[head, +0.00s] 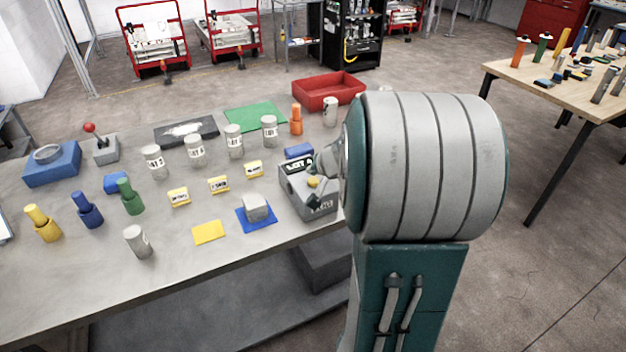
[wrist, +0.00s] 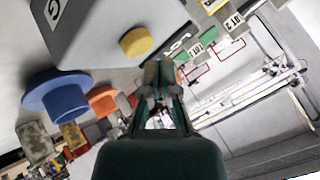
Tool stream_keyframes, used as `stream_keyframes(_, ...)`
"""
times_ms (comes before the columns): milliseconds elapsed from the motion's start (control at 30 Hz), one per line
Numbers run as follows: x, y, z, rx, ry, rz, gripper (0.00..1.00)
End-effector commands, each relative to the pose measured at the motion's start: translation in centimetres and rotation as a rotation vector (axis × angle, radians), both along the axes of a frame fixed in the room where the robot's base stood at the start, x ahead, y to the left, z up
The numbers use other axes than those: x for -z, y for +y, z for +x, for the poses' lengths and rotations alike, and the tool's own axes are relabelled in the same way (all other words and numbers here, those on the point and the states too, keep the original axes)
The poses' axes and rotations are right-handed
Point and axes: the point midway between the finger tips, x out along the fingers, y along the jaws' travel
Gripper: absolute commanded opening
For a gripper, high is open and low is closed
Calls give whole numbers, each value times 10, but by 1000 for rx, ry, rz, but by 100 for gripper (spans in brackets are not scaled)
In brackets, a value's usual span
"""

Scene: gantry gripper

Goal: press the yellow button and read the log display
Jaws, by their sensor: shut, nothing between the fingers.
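A grey box (head: 297,190) stands near the front edge of the grey table, just left of my arm. A yellow button (head: 313,182) sits on it, and a small dark display (head: 298,166) with white characters, perhaps "LOT 2", is behind the button. The wrist view shows the yellow button (wrist: 136,42) on the grey box (wrist: 110,28), with a letter label on one face. My gripper (wrist: 158,72) is shut and empty. Its fingertips appear just below and right of the button in that view, seemingly apart from it. In the head view my wrist partly hides the box.
Labelled cylinders (head: 234,141), yellow labelled blocks (head: 218,185) and a red tray (head: 315,95) share the table. Open floor lies to the right.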

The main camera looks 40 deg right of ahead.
Motion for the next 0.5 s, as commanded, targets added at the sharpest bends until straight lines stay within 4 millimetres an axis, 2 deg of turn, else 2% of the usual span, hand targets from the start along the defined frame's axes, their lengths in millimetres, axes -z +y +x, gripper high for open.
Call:
stream_keyframes(167,-6,0,0,-1,-1,-2,0)
stream_keyframes(500,-35,0,1,-2,-3,-3,0)
